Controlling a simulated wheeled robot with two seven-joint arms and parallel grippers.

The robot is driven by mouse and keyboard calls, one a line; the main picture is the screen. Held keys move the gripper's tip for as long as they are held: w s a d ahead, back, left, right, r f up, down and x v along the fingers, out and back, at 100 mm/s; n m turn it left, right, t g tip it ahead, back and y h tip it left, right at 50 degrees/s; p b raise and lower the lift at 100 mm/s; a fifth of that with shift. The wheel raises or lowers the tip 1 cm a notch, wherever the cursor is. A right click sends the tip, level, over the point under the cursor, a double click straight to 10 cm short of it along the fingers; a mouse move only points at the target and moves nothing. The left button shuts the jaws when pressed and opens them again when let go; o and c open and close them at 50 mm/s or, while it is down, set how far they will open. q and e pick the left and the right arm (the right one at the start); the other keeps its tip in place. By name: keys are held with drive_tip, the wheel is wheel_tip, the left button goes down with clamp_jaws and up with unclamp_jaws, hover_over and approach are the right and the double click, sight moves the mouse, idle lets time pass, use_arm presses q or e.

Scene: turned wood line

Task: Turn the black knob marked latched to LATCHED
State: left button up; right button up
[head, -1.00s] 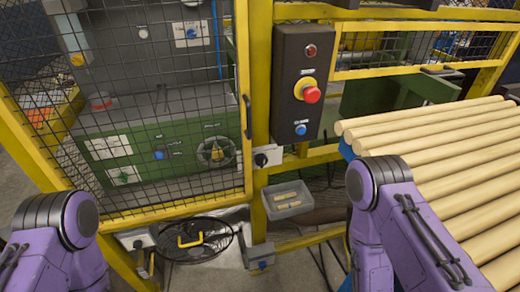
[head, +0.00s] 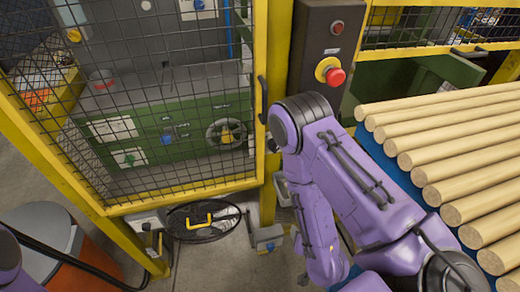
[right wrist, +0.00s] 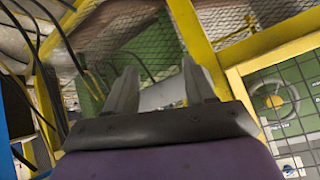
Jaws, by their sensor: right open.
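The black knob (head: 272,145) shows as a small dark shape at the right edge of the yellow fence door, just left of my right arm. Its marking cannot be read, and my arm covers the area beside it. My right gripper (right wrist: 163,85) is open in the right wrist view, with its two grey fingers apart. A pale surface shows between and beyond the fingers; I cannot tell whether they touch it. The knob cannot be made out in that view. In the head view the right gripper's fingers are hidden by the arm. My left gripper is out of view.
The mesh door (head: 160,100) has a black handle (head: 262,100). A dark control box (head: 325,40) with a red emergency button (head: 334,76) stands behind my right arm. Wooden rods (head: 450,130) lie at right. A black round item with a yellow handle (head: 200,222) lies below the door.

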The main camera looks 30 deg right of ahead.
drive_tip(key=w+r+m+t+h, duration=0.1)
drive_tip(key=w+r+m+t, duration=0.3)
drive_tip(key=r, duration=0.5)
drive_tip(key=w+r+m+t, duration=0.1)
drive_tip(key=w+r+t, duration=0.45)
drive_tip(key=r, duration=0.35)
drive_tip(key=p+x, duration=0.4)
drive_tip(key=x, duration=0.7)
drive_tip(key=shift+a+f+g, duration=0.35)
drive_tip(key=shift+f, duration=0.25)
drive_tip(key=c, duration=0.8)
